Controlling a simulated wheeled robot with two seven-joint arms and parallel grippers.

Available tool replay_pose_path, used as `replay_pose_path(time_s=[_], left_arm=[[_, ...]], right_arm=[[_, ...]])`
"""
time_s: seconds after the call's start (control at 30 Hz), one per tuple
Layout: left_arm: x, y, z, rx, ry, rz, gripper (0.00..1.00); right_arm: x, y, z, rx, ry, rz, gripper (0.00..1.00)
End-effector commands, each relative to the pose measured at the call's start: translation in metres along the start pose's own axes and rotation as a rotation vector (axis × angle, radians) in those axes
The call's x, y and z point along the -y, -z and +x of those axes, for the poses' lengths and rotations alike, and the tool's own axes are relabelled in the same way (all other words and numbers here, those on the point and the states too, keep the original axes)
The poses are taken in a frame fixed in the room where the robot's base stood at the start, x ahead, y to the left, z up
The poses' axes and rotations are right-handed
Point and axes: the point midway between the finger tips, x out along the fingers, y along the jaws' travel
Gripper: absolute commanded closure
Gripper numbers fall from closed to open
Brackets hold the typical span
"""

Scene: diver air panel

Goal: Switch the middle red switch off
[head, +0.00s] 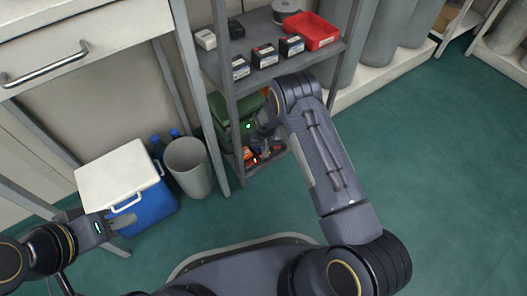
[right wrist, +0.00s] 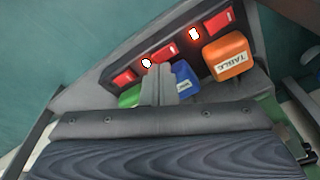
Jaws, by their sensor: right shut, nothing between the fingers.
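In the right wrist view a dark panel carries three red switches in a slanted row. The middle red switch (right wrist: 164,54) sits between a left red switch (right wrist: 125,78) and a right red switch (right wrist: 218,23). A bright light glows on either side of the middle one. My right gripper (right wrist: 158,72) is shut and empty, its tips just below the middle switch in the picture; I cannot tell if they touch. In the head view my right arm reaches low into the shelf and the panel is mostly hidden. My left gripper (head: 122,222) hangs by the cooler, its jaw opening unclear.
Green (right wrist: 130,96), blue (right wrist: 185,79) and orange (right wrist: 228,56) coloured pieces sit close below the switches. The grey shelf (head: 213,66) holds a red bin (head: 311,30) and small boxes above. A blue cooler (head: 148,207) and a bin (head: 188,166) stand left. Green floor is clear at right.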

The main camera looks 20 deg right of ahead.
Motion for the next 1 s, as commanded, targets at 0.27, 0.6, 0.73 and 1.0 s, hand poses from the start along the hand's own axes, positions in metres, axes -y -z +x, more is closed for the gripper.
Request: replay_pose_path(time_s=[0.27, 0.6, 0.73, 1.0], left_arm=[[0.0, 0.0, 0.0, 0.0, 0.0, 0.0, 0.64], [0.0, 0.0, 0.0, 0.0, 0.0, 0.0, 0.64], [0.0, 0.0, 0.0, 0.0, 0.0, 0.0, 0.64], [0.0, 0.0, 0.0, 0.0, 0.0, 0.0, 0.64]], right_arm=[[0.0, 0.0, 0.0, 0.0, 0.0, 0.0, 1.0], [0.0, -0.001, 0.004, 0.0, 0.0, 0.0, 1.0], [0.0, -0.001, 0.006, 0.0, 0.0, 0.0, 1.0], [0.0, -0.001, 0.01, 0.0, 0.0, 0.0, 1.0]])
